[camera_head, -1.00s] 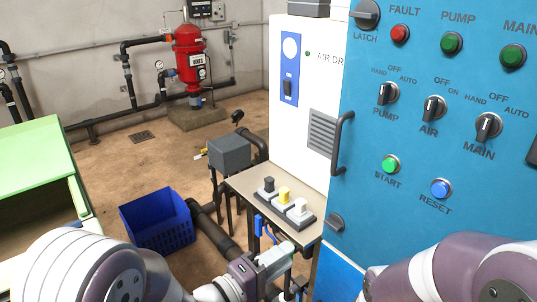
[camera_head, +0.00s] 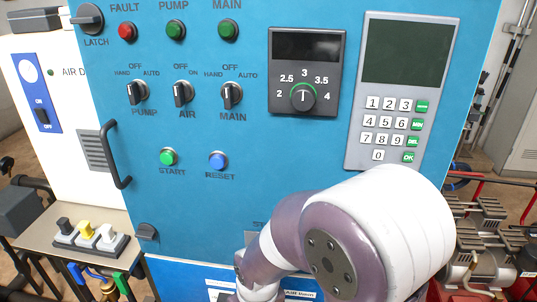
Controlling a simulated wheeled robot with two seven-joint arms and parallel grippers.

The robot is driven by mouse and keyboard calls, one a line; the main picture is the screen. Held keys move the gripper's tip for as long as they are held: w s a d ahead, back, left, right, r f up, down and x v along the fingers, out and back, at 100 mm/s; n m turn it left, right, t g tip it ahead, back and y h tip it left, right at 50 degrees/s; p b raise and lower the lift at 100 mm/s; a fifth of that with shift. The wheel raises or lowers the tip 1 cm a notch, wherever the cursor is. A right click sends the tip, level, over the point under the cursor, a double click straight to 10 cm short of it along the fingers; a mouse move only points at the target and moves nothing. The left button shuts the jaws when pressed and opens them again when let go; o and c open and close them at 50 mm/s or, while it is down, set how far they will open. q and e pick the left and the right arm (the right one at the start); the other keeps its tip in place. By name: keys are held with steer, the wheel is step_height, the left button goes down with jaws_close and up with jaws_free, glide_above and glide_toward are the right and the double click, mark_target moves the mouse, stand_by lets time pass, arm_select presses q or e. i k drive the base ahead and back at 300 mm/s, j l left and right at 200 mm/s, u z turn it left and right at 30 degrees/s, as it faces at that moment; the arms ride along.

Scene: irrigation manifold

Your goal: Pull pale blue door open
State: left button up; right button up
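The pale blue door (camera_head: 245,120) is the front of the control cabinet and fills the middle of the view. It looks shut. A dark bar handle (camera_head: 116,155) runs upright on its left edge. A round latch knob (camera_head: 88,18) sits at its top left corner, and a second dark latch (camera_head: 147,232) at its lower left. My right arm rises in front of the lower right of the door and hides part of it; its gripper is not visible. My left arm and gripper are out of view.
A white air dryer cabinet (camera_head: 65,110) stands left of the door. A small bench (camera_head: 110,256) with a switch block (camera_head: 88,235) is at the lower left. The door carries a keypad panel (camera_head: 400,90) and a dial unit (camera_head: 305,75). Pumps with red piping (camera_head: 490,235) are at the right.

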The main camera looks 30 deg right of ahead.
mark_target(351, 51)
steer(key=z, duration=1.05)
